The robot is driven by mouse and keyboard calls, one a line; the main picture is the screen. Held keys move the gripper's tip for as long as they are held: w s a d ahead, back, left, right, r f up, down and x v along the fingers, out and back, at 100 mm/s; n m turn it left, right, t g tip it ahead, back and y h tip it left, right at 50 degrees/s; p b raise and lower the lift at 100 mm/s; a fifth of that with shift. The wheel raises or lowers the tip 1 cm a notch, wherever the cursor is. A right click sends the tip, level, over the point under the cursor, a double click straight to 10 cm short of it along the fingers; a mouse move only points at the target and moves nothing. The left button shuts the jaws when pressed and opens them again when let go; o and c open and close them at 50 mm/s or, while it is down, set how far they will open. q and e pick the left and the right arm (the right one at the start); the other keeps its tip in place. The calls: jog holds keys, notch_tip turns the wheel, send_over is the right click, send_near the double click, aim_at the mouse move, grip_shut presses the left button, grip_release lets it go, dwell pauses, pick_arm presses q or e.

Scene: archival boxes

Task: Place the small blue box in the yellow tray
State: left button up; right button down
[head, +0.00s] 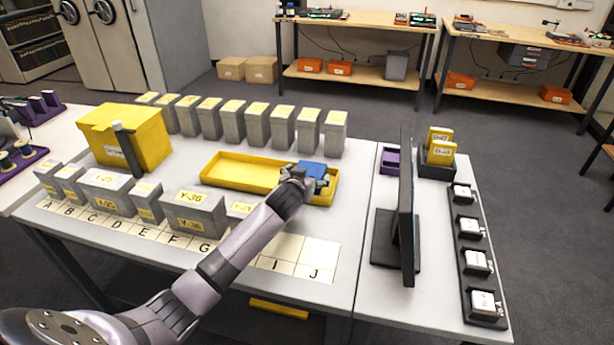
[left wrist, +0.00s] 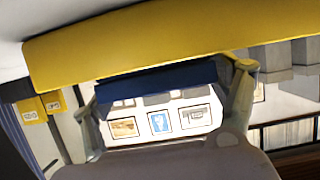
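The small blue box (head: 313,169) is at the right end of the long yellow tray (head: 222,183). My left gripper (head: 312,181) reaches it from the front and hides part of it. In the left wrist view, the blue box (left wrist: 158,79) spans the space between the two fingers of my left gripper (left wrist: 165,98), which are closed on its ends. The yellow tray (left wrist: 150,42) fills a wide band beside the box there. Whether the box touches the tray floor cannot be told. The rest of the tray looks empty. My right gripper is in neither view.
Several grey boxes (head: 257,124) stand in a row behind the tray. More grey boxes (head: 192,212) stand in front, on lettered spaces. A big yellow box (head: 124,139) is at left; a monitor (head: 406,205) is at right. Spaces I and J (head: 316,272) are bare.

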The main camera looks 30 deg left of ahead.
pick_arm(q)
jog(key=shift+o, duration=0.8)
jog(key=shift+r, duration=0.1)
jog(key=shift+s, duration=0.1)
jog(key=v, duration=1.2)
jog(key=shift+p, duration=0.4)
